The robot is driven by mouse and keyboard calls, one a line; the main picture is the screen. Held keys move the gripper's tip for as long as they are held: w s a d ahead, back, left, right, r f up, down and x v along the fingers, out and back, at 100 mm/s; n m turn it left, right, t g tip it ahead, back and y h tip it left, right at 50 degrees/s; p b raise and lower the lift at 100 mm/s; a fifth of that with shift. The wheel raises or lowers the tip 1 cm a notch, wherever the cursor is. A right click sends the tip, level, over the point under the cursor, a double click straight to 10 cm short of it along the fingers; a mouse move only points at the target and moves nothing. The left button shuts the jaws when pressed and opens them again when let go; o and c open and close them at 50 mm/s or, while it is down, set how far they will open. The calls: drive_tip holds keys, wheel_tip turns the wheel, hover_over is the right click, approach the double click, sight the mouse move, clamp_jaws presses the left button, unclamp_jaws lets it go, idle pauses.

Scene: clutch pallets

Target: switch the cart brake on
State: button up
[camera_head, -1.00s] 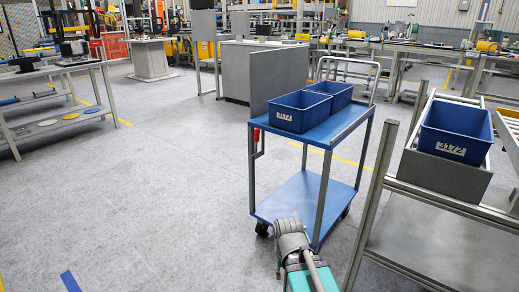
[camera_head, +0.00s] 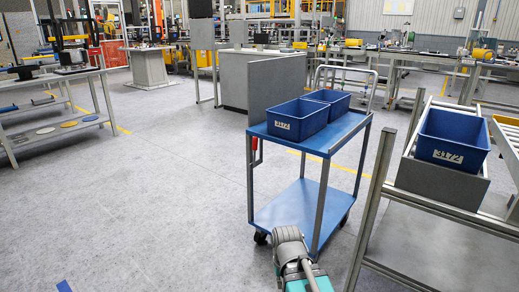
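The blue cart (camera_head: 300,210) stands right of the middle, with a blue top shelf, a blue lower shelf, grey posts and dark wheels. A red brake handle (camera_head: 256,150) hangs on its left side, just below the top shelf. Two blue bins sit on the top shelf; the front bin (camera_head: 296,121) carries a white label. Part of my arm shows at the bottom, in front of the cart's near corner. My gripper is not in the picture.
A metal rack (camera_head: 430,238) stands close to the cart's right, with a blue bin (camera_head: 453,138) on its sloped top. A grey workbench (camera_head: 60,130) is at the left. The floor (camera_head: 150,210) left of the cart is clear.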

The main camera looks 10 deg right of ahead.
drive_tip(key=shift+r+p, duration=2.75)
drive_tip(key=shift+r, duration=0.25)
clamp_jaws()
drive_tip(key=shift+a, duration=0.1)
